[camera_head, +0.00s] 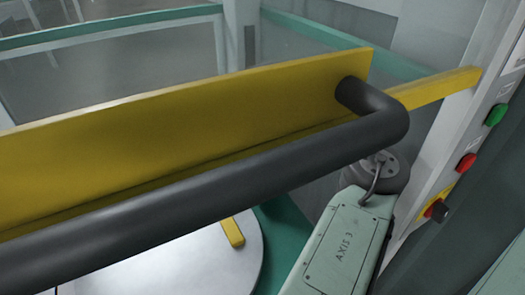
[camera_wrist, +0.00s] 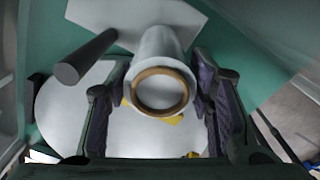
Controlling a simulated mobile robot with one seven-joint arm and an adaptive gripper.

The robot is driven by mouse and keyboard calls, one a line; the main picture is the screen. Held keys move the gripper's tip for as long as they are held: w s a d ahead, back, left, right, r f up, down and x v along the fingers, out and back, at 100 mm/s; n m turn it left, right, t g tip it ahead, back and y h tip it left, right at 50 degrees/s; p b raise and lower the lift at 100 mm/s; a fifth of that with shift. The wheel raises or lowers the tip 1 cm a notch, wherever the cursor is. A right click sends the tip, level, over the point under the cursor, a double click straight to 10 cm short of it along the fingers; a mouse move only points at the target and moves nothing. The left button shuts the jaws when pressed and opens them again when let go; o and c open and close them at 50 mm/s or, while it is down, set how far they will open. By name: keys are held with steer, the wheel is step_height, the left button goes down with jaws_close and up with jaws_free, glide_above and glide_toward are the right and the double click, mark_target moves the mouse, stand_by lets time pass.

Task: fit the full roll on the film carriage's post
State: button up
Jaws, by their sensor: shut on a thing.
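The full roll (camera_wrist: 153,55) is a pale white film roll with a brown cardboard core. It shows in the wrist view with the open end of its core facing the camera. My gripper (camera_wrist: 162,98) is shut on it, with a dark ridged finger pad on each side. A dark round rod (camera_wrist: 88,57) lies to the left of the roll, apart from it; I cannot tell for sure whether it is the carriage's post. Neither the roll nor my gripper shows in the head view.
A yellow panel (camera_head: 180,115) and a thick dark bent bar (camera_head: 200,185) cross the head view. Behind them is a round pale turntable (camera_head: 190,265) on a green floor. Green and red buttons (camera_head: 467,162) sit on a post at the right.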

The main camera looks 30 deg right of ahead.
steer(key=shift+f+b, duration=0.5)
steer(key=shift+f, duration=0.55)
steer(key=o, duration=1.1)
steer(key=shift+r, duration=0.1)
step_height(320, 180, up, 8)
steer(key=p, duration=0.4)
steer(key=shift+p, duration=0.3)
